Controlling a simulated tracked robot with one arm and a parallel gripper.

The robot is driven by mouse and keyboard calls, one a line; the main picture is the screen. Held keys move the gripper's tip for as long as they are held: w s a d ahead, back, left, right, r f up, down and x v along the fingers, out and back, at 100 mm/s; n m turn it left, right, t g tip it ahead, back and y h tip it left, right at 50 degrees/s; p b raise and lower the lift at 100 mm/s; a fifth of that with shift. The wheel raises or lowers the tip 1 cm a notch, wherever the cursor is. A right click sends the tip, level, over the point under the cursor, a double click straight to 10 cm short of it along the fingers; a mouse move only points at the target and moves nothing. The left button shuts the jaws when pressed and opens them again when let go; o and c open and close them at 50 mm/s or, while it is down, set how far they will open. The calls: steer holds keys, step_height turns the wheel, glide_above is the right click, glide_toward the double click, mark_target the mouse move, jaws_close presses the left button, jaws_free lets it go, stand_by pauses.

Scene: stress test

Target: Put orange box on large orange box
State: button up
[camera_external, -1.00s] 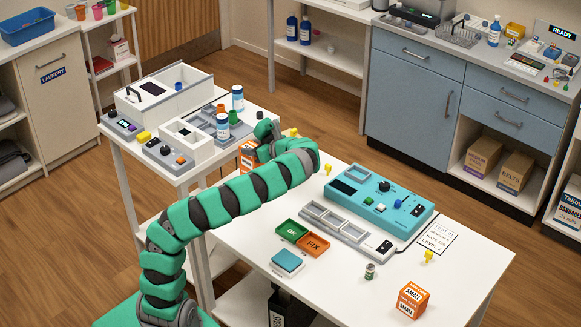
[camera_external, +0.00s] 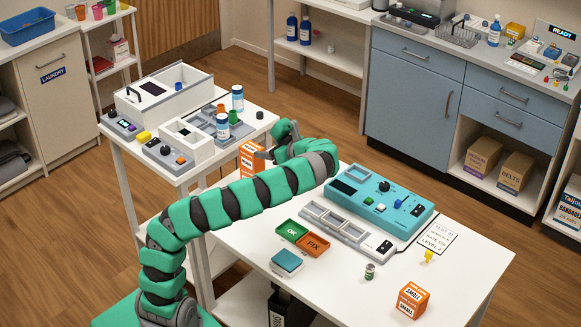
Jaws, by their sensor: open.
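The small orange box (camera_external: 411,300), with a white label reading SMALL, stands at the front right of the white table. The taller orange box (camera_external: 252,158) with a white label stands at the table's far left corner; its lower part is hidden behind my arm. My gripper (camera_external: 266,154) is at the end of my green arm, close to the right side of the tall box. It is open, with nothing visible in it. I cannot tell whether it touches the box. It is far from the small box.
A teal control panel (camera_external: 384,202), a grey tray strip (camera_external: 335,222) and green OK and orange FIX trays (camera_external: 313,245) occupy the table's middle. A small can (camera_external: 369,271) and a yellow piece (camera_external: 428,256) stand near the small box. A side table (camera_external: 178,178) with devices stands left.

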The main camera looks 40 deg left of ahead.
steer(key=shift+v, duration=2)
steer(key=s+d+r+m+t+h, duration=0.2)
steer(key=s+r+m+t+h, duration=0.1)
steer(key=r, duration=0.9)
steer(key=s+d+r+m+t+h, duration=0.3)
steer(key=r+m+t+h, duration=0.3)
steer(key=r+m, duration=0.3)
steer(key=s+d+r+m+t+h, duration=0.3)
steer(key=r+m+t, duration=0.3)
steer(key=r, duration=0.9)
steer(key=shift+s+h, duration=0.8)
steer(key=shift+r, duration=0.1)
